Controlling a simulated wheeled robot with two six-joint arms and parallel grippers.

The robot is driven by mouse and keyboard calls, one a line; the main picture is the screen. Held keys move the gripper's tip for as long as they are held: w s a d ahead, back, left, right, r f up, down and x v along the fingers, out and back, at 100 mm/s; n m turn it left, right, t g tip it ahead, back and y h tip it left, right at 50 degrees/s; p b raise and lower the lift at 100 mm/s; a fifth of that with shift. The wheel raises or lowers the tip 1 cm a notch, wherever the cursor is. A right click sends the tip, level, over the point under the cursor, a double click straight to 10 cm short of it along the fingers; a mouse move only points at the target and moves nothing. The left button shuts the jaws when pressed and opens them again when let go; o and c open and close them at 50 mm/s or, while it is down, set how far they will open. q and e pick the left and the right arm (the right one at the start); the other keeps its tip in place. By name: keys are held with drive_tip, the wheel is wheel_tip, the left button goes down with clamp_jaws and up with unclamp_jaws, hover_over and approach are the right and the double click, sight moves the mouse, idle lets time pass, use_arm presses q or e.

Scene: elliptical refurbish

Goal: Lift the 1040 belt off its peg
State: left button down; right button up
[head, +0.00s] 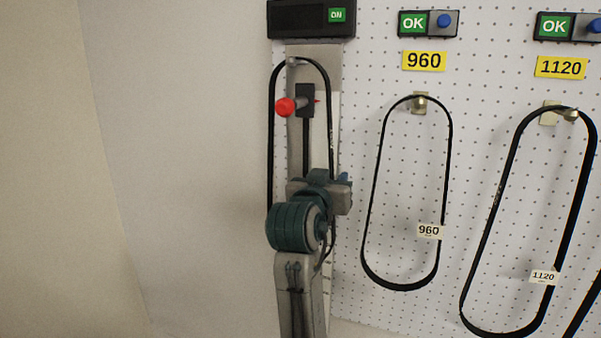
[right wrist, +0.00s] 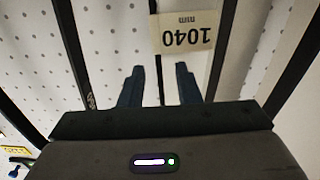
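The 1040 belt (head: 271,130) is a black loop hanging from a peg (head: 292,62) at the left end of the pegboard. Its lower part is hidden behind my right arm. Its tag (right wrist: 187,32) reads 1040 upside down in the right wrist view. My right gripper (head: 343,180) is at the belt's right side, about mid-height, partly hidden by my wrist. In the right wrist view its two dark fingers (right wrist: 160,87) stand apart, with a dark strand between them. Contact with the strand cannot be told. My left gripper is out of view.
A red knob (head: 285,107) on a dark block sits inside the loop below the peg. A black box (head: 300,19) marked ON is above it. The 960 belt (head: 364,220) and the 1120 belt (head: 495,205) hang to the right. Bare wall lies left.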

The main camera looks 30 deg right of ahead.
drive_tip(key=shift+w+d, duration=0.2)
drive_tip(key=shift+d, duration=0.1)
drive_tip(key=shift+a, duration=0.1)
drive_tip(key=shift+c, duration=0.9)
clamp_jaws()
drive_tip(key=shift+r, duration=0.1)
